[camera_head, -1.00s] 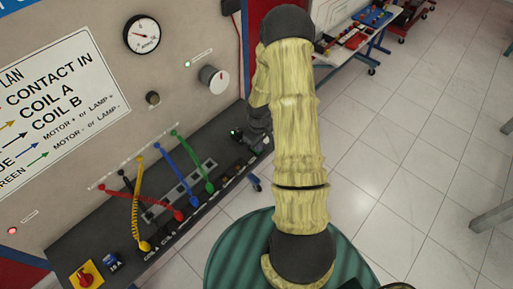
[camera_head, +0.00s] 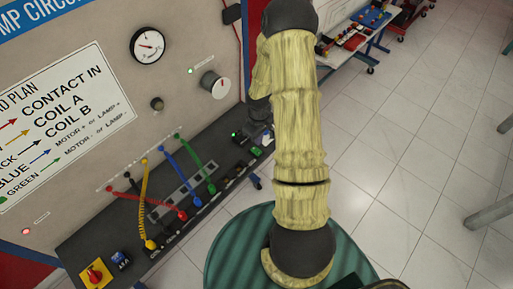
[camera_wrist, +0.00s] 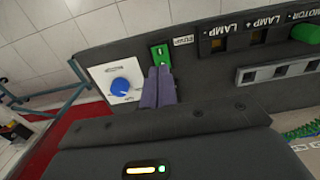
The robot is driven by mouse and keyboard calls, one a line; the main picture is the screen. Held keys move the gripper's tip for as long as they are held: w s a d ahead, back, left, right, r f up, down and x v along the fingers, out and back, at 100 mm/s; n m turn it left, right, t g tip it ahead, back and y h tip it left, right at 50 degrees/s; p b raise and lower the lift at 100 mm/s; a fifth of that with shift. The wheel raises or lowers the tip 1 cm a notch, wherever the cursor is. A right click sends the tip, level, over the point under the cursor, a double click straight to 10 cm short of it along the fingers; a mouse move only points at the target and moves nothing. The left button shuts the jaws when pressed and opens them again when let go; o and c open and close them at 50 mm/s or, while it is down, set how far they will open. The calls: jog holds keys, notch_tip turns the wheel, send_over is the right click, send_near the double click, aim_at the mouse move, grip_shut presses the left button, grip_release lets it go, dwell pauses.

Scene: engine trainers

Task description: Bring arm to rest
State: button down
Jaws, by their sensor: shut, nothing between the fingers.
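My gripper shows in the wrist view as two grey-purple fingers (camera_wrist: 160,74), closed together with nothing between them. The fingertips are by a green pump switch (camera_wrist: 161,54) on the dark console ledge; I cannot tell whether they touch it. A blue knob (camera_wrist: 121,87) on a white plate is left of the fingers. In the head view my arm, in a yellowish sleeve (camera_head: 297,110), is bent and reaches up and over to the console, with its dark wrist (camera_head: 258,120) at the ledge's right end. The fingertips are hidden there.
The trainer panel has a round gauge (camera_head: 147,46), a grey dial (camera_head: 215,85) and coloured cables (camera_head: 173,185) plugged into the ledge. A red-and-yellow switch (camera_head: 95,273) is lower left. A bench (camera_head: 365,30) stands behind.

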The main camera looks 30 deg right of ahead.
jog(key=shift+r, duration=0.4)
jog(key=s+a+r+m+t+b, duration=0.1)
jog(key=s+a+r+m+b, duration=0.1)
jog(key=s+a+r, duration=0.4)
jog(key=s+a+r+m+t+b, duration=0.1)
jog(key=s+a+r+m+b, duration=0.1)
jog(key=s+a+r, duration=0.4)
notch_tip(320, 180, up, 5)
jog(key=shift+s+a+f+t+b, duration=0.2)
jog(key=shift+s+a+t+b, duration=0.1)
jog(key=shift+a+b, duration=0.5)
